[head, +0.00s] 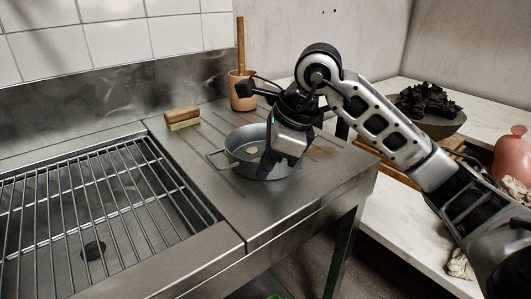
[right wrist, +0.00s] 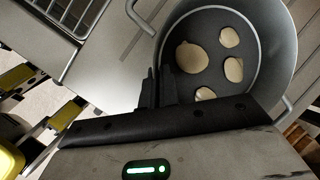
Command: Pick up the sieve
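The sieve (head: 243,148) is a round grey metal vessel with a loop handle at its left side, on the steel counter in the head view. In the right wrist view the sieve (right wrist: 270,45) shows a dark flat bottom with several beige pieces lying on it. My right gripper (head: 268,167) points down at the sieve's near side and hides part of it. In the right wrist view the right gripper's fingers (right wrist: 158,85) are close together, one on each side of the sieve's wall. The sieve looks level; any gap beneath it cannot be made out. My left gripper is not in view.
A metal rack (head: 90,215) covers a basin at the left. A wooden-backed brush or block (head: 182,118) and a terracotta cup (head: 243,92) with a wooden stick stand behind the sieve. A bowl of dark material (head: 430,112) and a pink vase (head: 512,155) are at the right.

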